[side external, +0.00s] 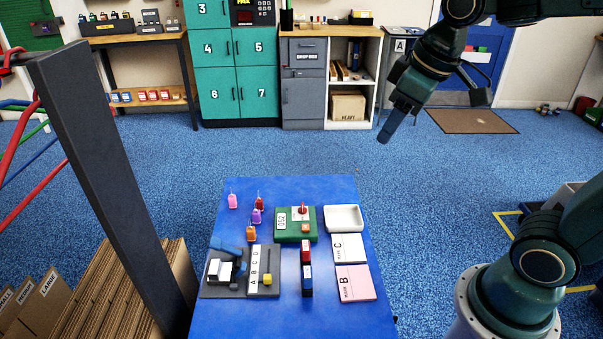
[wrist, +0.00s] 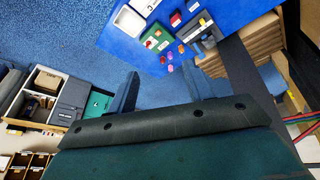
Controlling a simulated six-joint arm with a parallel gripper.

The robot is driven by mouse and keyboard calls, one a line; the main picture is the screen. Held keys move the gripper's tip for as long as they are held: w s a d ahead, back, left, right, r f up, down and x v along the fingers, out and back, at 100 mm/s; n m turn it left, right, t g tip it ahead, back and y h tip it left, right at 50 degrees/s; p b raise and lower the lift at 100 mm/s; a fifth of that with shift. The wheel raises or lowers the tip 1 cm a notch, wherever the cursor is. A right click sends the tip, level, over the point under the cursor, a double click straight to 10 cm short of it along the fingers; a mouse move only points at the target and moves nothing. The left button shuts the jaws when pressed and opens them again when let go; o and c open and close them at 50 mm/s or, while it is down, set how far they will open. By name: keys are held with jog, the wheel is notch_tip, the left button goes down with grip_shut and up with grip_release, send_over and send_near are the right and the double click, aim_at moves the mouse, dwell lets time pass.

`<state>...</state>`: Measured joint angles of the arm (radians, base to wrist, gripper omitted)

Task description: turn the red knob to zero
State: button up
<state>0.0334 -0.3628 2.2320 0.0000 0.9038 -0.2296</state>
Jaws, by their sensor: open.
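The red knob (side external: 303,208) stands on a white plate on top of a green box (side external: 284,236), in the middle of the blue table. The box also carries a white label that seems to read 052 and an orange block or button. The knob's exact pointing and any zero mark are too small to read. My gripper (side external: 387,136) is high above the floor, beyond the table's far right corner and well apart from the knob. In the wrist view my gripper (wrist: 163,88) has its two fingers wide apart with nothing between them. The green box (wrist: 157,39) shows there beyond the fingers.
A white tray (side external: 343,207) and cards B (side external: 355,283) and C (side external: 350,249) lie right of the box. Small pink, purple, red and orange items stand left. A grey fixture (side external: 227,284) and red and blue blocks (side external: 307,279) are nearer. A dark post (side external: 100,180) rises left.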

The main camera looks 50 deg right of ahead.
jog(key=w+d+f+n+g, duration=0.1)
jog(key=w+f+n, duration=0.1)
jog(key=w, duration=0.7)
jog(key=n+g, duration=0.3)
jog(key=n, duration=0.2)
send_over(302, 205)
notch_tip(302, 205, down, 22)
jog(key=shift+r, duration=0.25)
jog(key=shift+d+f, duration=0.1)
notch_tip(302, 205, down, 14)
jog(key=shift+r, duration=0.2)
jog(key=c, duration=1)
